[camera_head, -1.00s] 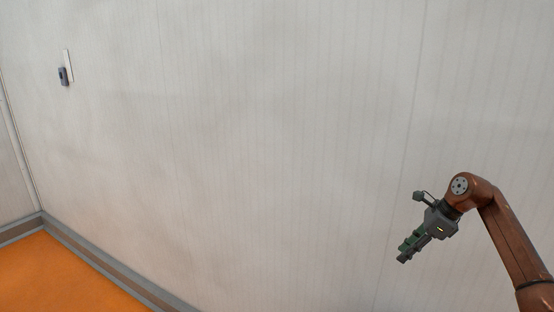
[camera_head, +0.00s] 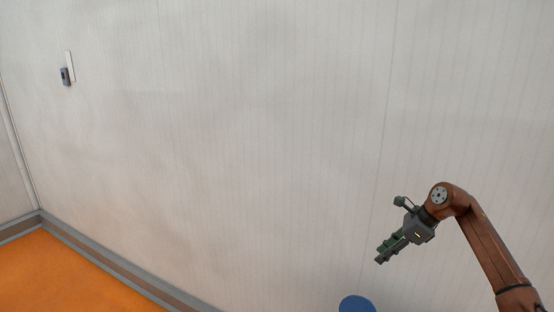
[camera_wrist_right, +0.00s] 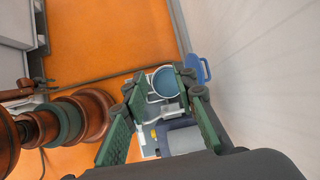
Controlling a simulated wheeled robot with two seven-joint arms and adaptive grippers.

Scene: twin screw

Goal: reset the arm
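My right gripper (camera_head: 384,257) hangs at the right of the head view, pointing down and to the left in front of the white wall. In the right wrist view its two green fingers (camera_wrist_right: 160,86) stand wide apart, so it is open. Nothing is gripped between them; a round blue-topped thing (camera_wrist_right: 166,82) shows beyond the gap. My left gripper is not in either view.
A blue rounded thing (camera_head: 357,304) shows at the bottom edge of the head view, mostly cut off. A pale wall (camera_head: 250,130) fills most of that view. Orange floor (camera_head: 60,275) lies at lower left, with a grey skirting. A small device (camera_head: 65,76) hangs on the wall.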

